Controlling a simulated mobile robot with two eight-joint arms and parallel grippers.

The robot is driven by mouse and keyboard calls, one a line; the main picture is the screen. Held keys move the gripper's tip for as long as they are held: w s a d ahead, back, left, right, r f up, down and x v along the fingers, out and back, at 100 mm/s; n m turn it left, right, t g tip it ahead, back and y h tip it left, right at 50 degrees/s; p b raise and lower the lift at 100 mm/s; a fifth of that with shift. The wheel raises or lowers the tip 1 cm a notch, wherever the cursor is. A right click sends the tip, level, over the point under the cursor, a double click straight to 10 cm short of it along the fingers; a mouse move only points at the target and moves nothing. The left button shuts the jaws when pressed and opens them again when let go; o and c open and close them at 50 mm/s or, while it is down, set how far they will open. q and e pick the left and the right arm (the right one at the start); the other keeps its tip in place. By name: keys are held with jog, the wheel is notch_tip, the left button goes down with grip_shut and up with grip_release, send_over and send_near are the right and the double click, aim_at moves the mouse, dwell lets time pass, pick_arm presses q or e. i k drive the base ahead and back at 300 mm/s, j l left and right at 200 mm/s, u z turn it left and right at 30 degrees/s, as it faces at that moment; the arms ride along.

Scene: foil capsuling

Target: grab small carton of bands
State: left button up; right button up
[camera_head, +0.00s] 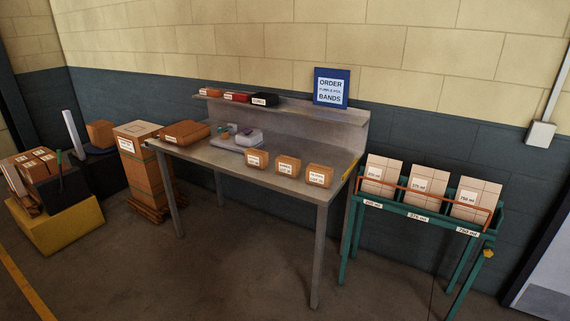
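Three small brown cartons with white labels stand in a row on the right half of the grey metal table (240,172): a left carton (257,155), a middle carton (288,163) and a right carton (320,171). Their label text is too small to read surely, so I cannot tell which holds bands. A blue sign (331,88) reading "ORDER" and "BANDS" stands on the shelf behind them. Neither of my grippers is in view.
A larger carton (184,131) and a grey device (240,140) sit further left on the table. Several small boxes (237,97) line the raised shelf (300,109). A green rack (412,211) with three labelled cartons stands right. Stacked boxes (141,152) stand left. The front floor is clear.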

aim_at(284, 165)
jog(key=i+u, duration=0.15)
jog(key=i, duration=0.5)
jog(key=i+u, duration=0.15)
jog(key=i, duration=0.45)
jog(key=i+u, duration=0.15)
jog(key=i, duration=0.5)
jog(key=i+l+u, duration=0.2)
jog(key=i, duration=0.4)
